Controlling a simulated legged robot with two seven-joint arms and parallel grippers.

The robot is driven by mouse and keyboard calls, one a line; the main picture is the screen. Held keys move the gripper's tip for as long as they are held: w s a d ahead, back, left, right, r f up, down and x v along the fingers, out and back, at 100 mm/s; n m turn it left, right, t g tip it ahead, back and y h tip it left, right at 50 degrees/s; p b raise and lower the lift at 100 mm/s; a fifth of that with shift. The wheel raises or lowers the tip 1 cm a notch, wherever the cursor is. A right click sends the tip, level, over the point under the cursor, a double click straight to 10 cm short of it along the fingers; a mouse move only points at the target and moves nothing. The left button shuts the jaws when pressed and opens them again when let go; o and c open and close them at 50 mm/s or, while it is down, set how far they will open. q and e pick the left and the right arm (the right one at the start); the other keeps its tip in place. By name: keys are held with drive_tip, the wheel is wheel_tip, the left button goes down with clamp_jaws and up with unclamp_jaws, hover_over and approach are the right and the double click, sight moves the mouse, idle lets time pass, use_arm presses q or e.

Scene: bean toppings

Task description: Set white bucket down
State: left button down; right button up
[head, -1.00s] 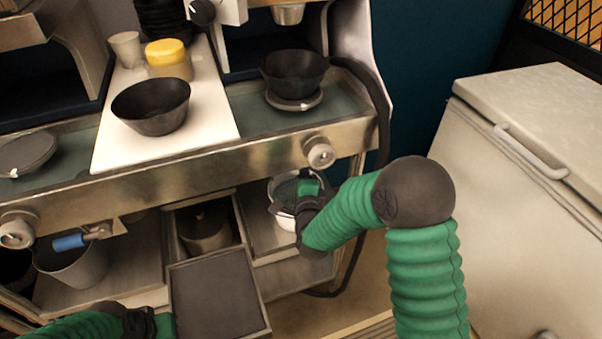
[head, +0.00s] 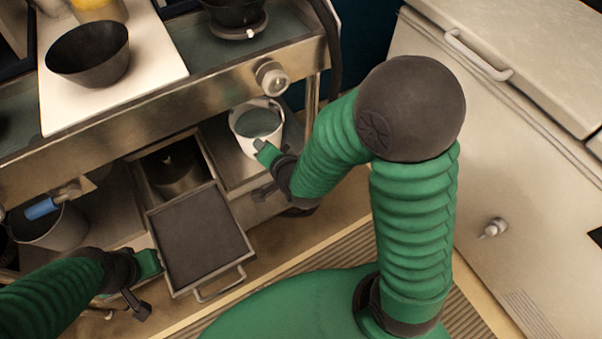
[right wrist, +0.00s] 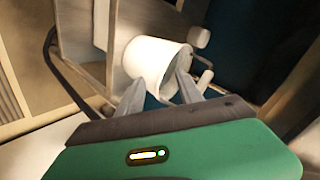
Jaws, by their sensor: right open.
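The white bucket (head: 275,141) stands upright on the lower metal shelf, right of the open drawer, in the head view. Its inside looks grey-green. My right gripper (head: 265,168) is open at the bucket's near side, with nothing held. In the right wrist view the bucket (right wrist: 152,60) lies just beyond the two spread fingertips (right wrist: 157,88); I cannot tell whether they touch it. My left gripper (head: 143,280) is at the lower left, beside the drawer front; whether its jaws are open is unclear.
A pulled-out drawer with a dark flat top (head: 203,240) sits between my arms. A grey bucket with a blue handle grip (head: 55,228) is on the shelf at left. A black bowl (head: 88,55) rests on the white board above. A white chest (head: 490,130) stands at right.

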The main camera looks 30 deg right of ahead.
drive_tip(key=s+d+n+g, duration=0.2)
drive_tip(key=s+n+g, duration=0.2)
drive_tip(key=s+n, duration=0.2)
drive_tip(key=s+d+f+n+g, duration=0.1)
drive_tip(key=s+n+g, duration=0.3)
drive_tip(key=s, duration=0.5)
drive_tip(key=shift+d+f+n, duration=0.25)
drive_tip(key=shift+d+n, duration=0.25)
drive_tip(key=shift+n, duration=0.7)
